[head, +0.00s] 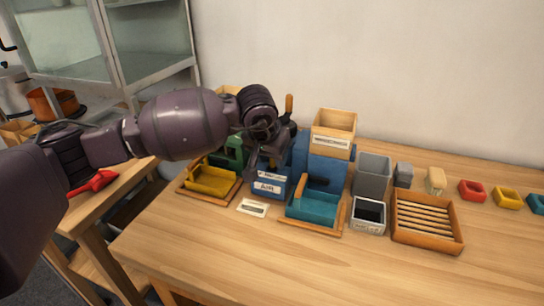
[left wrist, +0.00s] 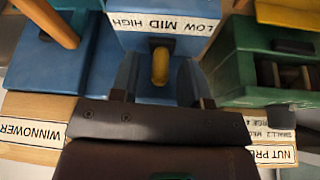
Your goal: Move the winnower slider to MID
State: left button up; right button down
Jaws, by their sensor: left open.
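The winnower (head: 318,168) is a blue machine with a wooden hopper on top and a teal tray in front. Its slider has a yellow knob (left wrist: 160,66) on the blue side block, under the white LOW MID HIGH label (left wrist: 163,23). In the left wrist view the knob is beside the word MID. My left gripper (head: 262,162) is over this block in the head view. In the left wrist view the open fingers (left wrist: 160,84) stand on either side of the knob, with gaps visible. The arm hides the knob in the head view. My right gripper is not shown.
The green nut press (left wrist: 262,68) with a yellow tray (head: 210,181) stands close to the left. Grey bins (head: 371,176), a slatted wooden tray (head: 426,222) and small coloured trays (head: 472,190) are on the right. The table front is clear.

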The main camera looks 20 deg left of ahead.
pick_arm(q)
jog(key=p+v, duration=0.1)
jog(key=v, duration=0.9)
jog(key=shift+r+p, duration=0.3)
jog(key=shift+s, duration=0.15)
dwell(1.0)
